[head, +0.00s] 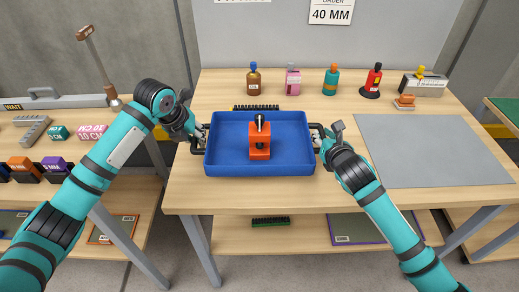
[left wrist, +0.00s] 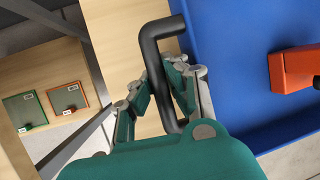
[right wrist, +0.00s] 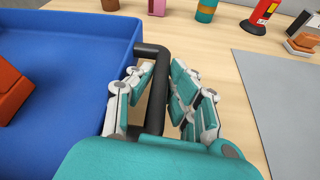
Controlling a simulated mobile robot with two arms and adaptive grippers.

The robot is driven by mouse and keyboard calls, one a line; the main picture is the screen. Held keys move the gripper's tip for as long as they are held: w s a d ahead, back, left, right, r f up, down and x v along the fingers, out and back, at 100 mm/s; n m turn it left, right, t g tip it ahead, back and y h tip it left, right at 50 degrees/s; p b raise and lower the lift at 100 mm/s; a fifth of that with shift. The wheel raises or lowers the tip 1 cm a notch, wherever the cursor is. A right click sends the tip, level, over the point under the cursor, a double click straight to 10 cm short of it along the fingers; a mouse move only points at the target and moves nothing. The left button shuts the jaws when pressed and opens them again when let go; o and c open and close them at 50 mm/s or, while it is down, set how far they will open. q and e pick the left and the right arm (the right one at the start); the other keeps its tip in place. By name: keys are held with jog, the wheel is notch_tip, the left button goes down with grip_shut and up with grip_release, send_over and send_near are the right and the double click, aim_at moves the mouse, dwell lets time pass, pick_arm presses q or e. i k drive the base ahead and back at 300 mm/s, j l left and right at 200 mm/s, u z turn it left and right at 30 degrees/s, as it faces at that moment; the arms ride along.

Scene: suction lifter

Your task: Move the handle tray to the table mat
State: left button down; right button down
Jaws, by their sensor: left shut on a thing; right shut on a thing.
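The handle tray (head: 232,168) is blue with a black handle on each side. It holds an orange block-like device with a black top (head: 260,142). My left gripper (head: 201,134) is shut on the left handle, which shows between its fingers in the left wrist view (left wrist: 160,45). My right gripper (head: 320,138) is shut on the right handle, seen in the right wrist view (right wrist: 155,100). The tray looks level over the wooden table; whether it touches the top I cannot tell. The grey table mat (head: 435,150) lies flat and bare to the right of the tray.
Several bottles (head: 331,80) stand along the back of the table (head: 300,190). An orange sanding-block-like item (head: 404,101) and a grey box with a yellow knob (head: 423,84) sit behind the mat. A black brush strip (head: 256,107) lies behind the tray. A side table holds boxes at left.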

aim_at(426, 146)
jog(key=z, duration=1.3)
jog(key=i+j+z, duration=0.1)
jog(key=i, duration=0.3)
jog(key=i+j+z, duration=0.1)
jog(key=i+j, duration=0.2)
jog(key=i, duration=0.15)
